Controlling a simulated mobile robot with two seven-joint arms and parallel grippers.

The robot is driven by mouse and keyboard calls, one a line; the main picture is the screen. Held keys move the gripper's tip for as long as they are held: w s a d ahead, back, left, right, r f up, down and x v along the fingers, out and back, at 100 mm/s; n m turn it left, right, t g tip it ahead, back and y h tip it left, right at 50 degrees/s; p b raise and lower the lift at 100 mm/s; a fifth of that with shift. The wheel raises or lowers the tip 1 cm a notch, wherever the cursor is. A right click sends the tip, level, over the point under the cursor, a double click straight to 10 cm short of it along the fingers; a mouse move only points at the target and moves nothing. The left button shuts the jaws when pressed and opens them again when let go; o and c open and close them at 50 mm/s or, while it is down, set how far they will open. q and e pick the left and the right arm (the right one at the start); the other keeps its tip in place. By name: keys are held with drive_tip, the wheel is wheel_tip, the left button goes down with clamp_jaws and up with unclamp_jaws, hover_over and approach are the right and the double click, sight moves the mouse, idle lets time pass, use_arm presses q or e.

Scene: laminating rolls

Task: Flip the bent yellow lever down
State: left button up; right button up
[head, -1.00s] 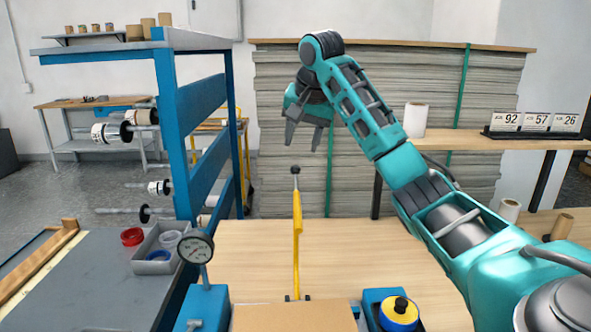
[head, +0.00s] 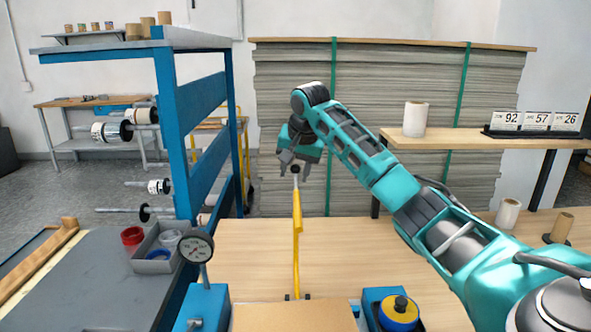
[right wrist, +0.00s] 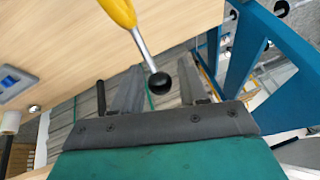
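The bent yellow lever (head: 297,226) stands upright in the middle of the head view, with a black ball knob (head: 295,169) at its top. In the right wrist view the yellow lever (right wrist: 119,11) comes in from the top, and its black knob (right wrist: 160,83) lies in the gap between the fingers. My right gripper (head: 294,172) is at the knob, its fingers apart on either side; it also shows in the right wrist view (right wrist: 157,92). Clear gaps show between the knob and both fingers there. My left gripper is not in view.
A pressure gauge (head: 195,247) stands left of the lever. A blue rack (head: 203,101) rises at the left. The wooden table (head: 370,255) is clear around the lever.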

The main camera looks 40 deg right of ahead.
clamp_jaws()
idle(0.6)
